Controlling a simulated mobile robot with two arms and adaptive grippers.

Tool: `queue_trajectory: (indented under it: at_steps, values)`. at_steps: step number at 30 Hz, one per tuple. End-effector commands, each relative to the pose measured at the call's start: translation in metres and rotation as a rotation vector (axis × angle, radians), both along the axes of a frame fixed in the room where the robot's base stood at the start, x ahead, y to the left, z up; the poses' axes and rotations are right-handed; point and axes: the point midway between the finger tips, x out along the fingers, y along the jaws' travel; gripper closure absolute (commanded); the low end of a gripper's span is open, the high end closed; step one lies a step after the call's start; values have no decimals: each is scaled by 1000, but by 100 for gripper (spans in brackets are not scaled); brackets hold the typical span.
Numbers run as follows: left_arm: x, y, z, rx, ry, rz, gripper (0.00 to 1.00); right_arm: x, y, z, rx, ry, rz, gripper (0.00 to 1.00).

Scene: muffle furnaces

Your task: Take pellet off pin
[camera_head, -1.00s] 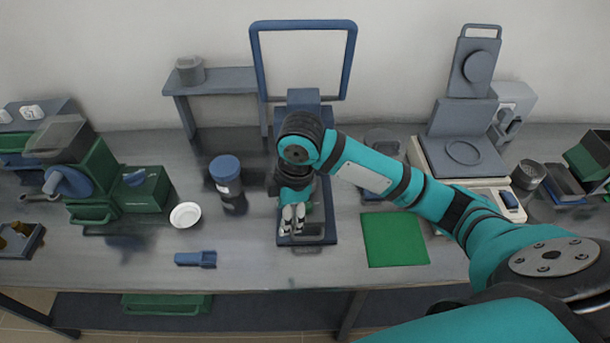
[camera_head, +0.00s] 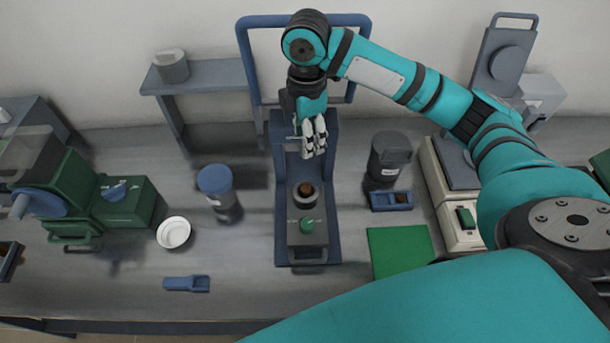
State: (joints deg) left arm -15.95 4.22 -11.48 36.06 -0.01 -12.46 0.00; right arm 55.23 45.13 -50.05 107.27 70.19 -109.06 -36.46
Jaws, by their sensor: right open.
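A blue press-like stand (camera_head: 334,180) with an upright frame is in the middle of the bench. On its base sits a small dark round holder with a brown top (camera_head: 306,192); this may be the pellet on its pin, but it is too small to tell. My right gripper (camera_head: 314,148) is open and points down over the back of the stand, behind and apart from the brown-topped holder. Its fingers look empty. My left gripper is not in view.
A blue-lidded jar (camera_head: 214,180), a white dish (camera_head: 173,233) and a blue scoop (camera_head: 186,283) lie left of the stand. A green machine (camera_head: 120,205) stands left.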

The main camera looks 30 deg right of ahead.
Motion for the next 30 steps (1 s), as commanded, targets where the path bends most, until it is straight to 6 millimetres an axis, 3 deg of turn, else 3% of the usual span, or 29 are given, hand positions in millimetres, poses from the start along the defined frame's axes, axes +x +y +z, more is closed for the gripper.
queue_trajectory:
  at_steps: [12,18,24,30]
  values:
    - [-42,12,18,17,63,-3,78,-2,0,-82,-2,8,-2,48]
    - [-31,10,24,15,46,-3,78,-2,1,-112,-1,4,-1,48]
    - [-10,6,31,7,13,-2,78,-2,1,-124,-1,4,0,48]
    - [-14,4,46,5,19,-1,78,-5,3,-153,-1,5,-2,48]
